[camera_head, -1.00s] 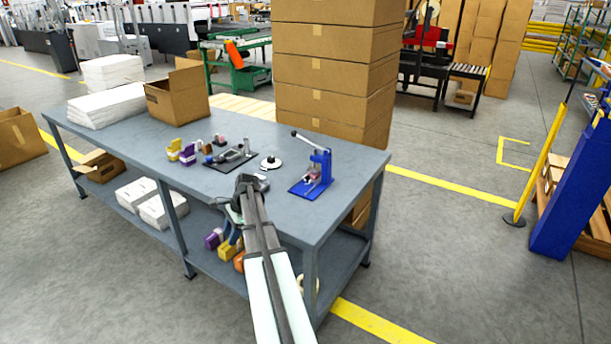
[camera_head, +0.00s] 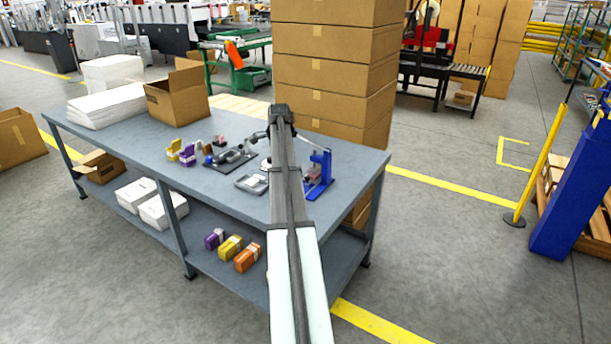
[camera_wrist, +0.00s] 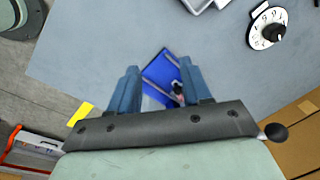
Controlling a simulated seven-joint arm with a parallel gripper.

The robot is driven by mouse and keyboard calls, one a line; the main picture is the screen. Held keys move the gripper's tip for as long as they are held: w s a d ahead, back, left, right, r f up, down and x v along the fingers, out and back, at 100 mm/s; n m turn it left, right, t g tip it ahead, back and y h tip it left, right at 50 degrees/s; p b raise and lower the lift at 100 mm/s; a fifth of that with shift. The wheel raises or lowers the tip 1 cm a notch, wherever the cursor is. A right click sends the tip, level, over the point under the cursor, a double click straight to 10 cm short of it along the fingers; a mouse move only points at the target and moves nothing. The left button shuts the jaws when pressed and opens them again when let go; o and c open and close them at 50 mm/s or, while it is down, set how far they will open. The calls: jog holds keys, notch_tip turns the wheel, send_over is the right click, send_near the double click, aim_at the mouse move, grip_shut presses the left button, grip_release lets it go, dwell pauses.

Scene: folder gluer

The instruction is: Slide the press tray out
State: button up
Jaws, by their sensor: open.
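The blue press (camera_head: 322,175) stands at the right end of the grey workbench, partly behind my arm in the head view. In the wrist view its blue base (camera_wrist: 158,70) shows between my fingers, with a small dark and pinkish part on it. My gripper (camera_wrist: 160,72) is open and empty, its two blue-grey fingers apart on either side of that base in the picture. I cannot tell the height of the fingers above it. In the head view my arm hides the gripper's fingertips. I cannot make out a separate tray on the press.
A white dial (camera_wrist: 267,28) with a black knob lies on the bench near the press. A clamp fixture (camera_head: 230,157) and small purple and yellow parts stand farther left. Tall stacked cartons (camera_head: 335,60) rise behind the bench.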

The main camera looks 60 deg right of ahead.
aim_at(307, 177)
jog(key=s+d+r+n+g+h, duration=0.2)
jog(key=d+r+g+h, duration=0.1)
jog(key=d, duration=0.3)
jog(key=x, duration=1.3)
jog(key=shift+w+d+f, duration=0.2)
jog(key=shift+d+f, duration=0.05)
jog(key=shift+d, duration=0.15)
grip_shut()
